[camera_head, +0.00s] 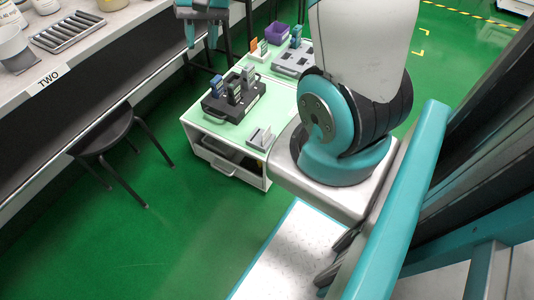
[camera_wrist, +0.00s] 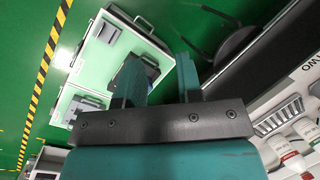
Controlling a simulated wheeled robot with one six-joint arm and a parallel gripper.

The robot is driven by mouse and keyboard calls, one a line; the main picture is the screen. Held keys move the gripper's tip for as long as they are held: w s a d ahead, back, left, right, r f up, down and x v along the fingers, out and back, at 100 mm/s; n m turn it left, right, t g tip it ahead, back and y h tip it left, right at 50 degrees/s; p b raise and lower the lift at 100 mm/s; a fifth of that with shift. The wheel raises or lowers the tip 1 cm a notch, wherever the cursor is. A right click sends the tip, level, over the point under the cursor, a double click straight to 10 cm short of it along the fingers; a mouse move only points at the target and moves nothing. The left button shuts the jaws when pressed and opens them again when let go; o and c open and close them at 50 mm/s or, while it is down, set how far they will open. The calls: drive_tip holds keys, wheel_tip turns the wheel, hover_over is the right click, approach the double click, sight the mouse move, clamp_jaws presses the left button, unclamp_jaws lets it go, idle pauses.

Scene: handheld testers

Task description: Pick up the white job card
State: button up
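A small pale card stands upright in a light grey holder (camera_head: 260,138) at the near right corner of the pale green cart top (camera_head: 225,132). It looks like the white job card, but it is too small to be sure. The holder also shows as a small grey block (camera_wrist: 108,31) near one end of the cart in the wrist view. My gripper (camera_head: 202,32) is at the top of the head view, beyond the cart's left side and apart from the card. In the wrist view my gripper (camera_wrist: 160,72) has its two teal fingers apart, with nothing held between them.
A black tray (camera_head: 216,107) with several upright handheld testers sits mid-cart. A dark stool (camera_head: 103,134) and the workbench (camera_head: 92,55) stand left. Green floor is clear in front.

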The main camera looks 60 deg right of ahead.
drive_tip(key=d+f+m+b, duration=0.55)
drive_tip(key=d+f, duration=0.45)
drive_tip(key=f, duration=0.4)
drive_tip(key=m+y+b, duration=0.1)
drive_tip(key=m+b, duration=0.4)
drive_tip(key=b, duration=0.2)
approach(266, 134)
drive_tip(key=b+x, duration=0.9)
drive_tip(key=x, duration=0.1)
drive_tip(key=shift+f+b, duration=0.25)
drive_tip(key=shift+b, duration=0.15)
drive_tip(key=shift+r, duration=0.1)
clamp_jaws()
